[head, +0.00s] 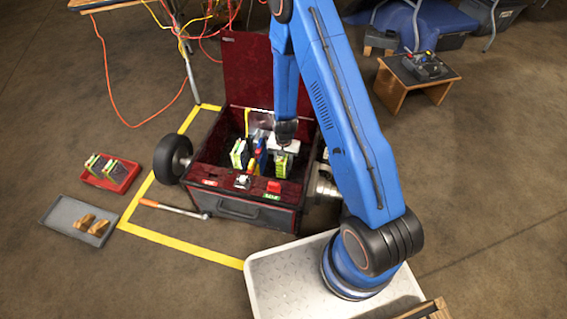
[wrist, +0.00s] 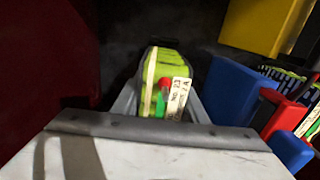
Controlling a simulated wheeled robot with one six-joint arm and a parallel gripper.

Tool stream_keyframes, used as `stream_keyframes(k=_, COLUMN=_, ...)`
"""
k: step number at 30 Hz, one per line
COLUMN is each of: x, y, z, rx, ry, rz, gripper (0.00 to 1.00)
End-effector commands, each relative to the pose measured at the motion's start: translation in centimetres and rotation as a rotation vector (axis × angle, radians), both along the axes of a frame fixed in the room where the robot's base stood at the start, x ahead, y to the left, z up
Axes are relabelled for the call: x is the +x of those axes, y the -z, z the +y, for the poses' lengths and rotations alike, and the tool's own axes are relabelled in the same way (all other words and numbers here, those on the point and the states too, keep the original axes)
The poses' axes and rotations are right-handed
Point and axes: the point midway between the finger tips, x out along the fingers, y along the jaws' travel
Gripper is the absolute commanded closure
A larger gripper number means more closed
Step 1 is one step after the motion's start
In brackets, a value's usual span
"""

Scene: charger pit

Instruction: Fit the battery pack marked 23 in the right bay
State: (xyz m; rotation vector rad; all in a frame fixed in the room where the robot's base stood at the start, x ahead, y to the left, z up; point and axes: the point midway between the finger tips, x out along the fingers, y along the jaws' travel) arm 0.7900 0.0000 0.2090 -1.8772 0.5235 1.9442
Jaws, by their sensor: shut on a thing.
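My gripper (head: 284,150) is shut on a yellow-green battery pack (head: 281,166) inside the open charger box (head: 240,207), on its right side. In the wrist view the same pack (wrist: 152,72) sits between the grey fingers. Its white label (wrist: 178,97) appears to read No. 23, and a red and a green spot show beside it. The pack's lower end is hidden, so I cannot tell whether it is seated in the right bay. Another green and white pack (head: 238,153) stands in the box's left side.
Blue, red and yellow parts (head: 260,155) stand between the packs; a yellow block (wrist: 268,22) shows in the wrist view. The raised lid (head: 246,65) is behind. A red tray (head: 108,177) with packs and a grey tray (head: 75,220) lie on the floor at left.

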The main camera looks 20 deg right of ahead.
Motion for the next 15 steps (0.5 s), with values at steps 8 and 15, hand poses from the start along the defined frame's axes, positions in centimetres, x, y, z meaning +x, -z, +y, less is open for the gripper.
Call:
stream_keyframes(k=8, x=0.04, y=0.16, z=0.01, rx=0.0, ry=0.0, rz=-0.001, gripper=0.39)
stream_keyframes(k=15, x=-0.03, y=0.23, z=0.0, rx=0.001, ry=0.0, rz=0.001, gripper=0.39)
